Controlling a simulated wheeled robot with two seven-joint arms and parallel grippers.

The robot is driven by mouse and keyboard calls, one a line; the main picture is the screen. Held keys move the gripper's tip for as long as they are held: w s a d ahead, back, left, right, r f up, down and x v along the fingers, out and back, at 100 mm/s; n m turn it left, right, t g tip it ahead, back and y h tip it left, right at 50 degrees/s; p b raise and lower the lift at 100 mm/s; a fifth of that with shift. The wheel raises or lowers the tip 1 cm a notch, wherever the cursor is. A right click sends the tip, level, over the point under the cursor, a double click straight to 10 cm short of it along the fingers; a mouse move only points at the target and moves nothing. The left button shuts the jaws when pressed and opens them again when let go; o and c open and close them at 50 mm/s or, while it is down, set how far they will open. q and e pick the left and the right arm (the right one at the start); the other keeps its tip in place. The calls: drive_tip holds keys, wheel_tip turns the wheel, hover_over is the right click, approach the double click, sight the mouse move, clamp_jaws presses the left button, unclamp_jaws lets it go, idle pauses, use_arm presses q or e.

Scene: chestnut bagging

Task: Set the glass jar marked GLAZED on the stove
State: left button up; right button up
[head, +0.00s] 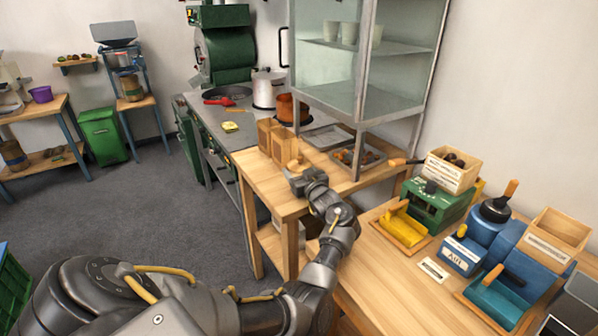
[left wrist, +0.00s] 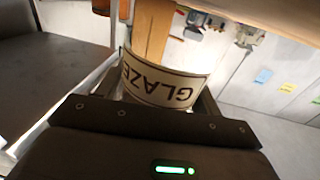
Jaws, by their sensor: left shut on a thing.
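The glass jar marked GLAZED (left wrist: 163,86) shows in the left wrist view between my fingers, its label upside down in the picture and partly cut off. My left gripper (left wrist: 158,100) is shut on it. In the head view my left gripper (head: 298,180) is over the wooden table by the glass cabinet, near brown wooden blocks or boxes; I cannot make out the jar there. The stove (head: 222,128) is the long dark counter beyond, with a black pan (head: 227,93) and a white pot (head: 267,90) on it. My right gripper is not in view.
A glass cabinet (head: 345,80) stands on the wooden table (head: 268,185), close to my left gripper's right. A copper-coloured pot (head: 290,107) and a yellow item (head: 230,127) are on the stove. Green and blue devices stand on the right bench (head: 390,270).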

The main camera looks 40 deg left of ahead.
use_arm(q)
drive_tip(key=o, duration=0.7)
drive_tip(key=shift+f, duration=0.15)
drive_tip(key=shift+c, duration=0.2)
drive_tip(key=o, duration=0.5)
drive_tip(key=shift+c, duration=0.2)
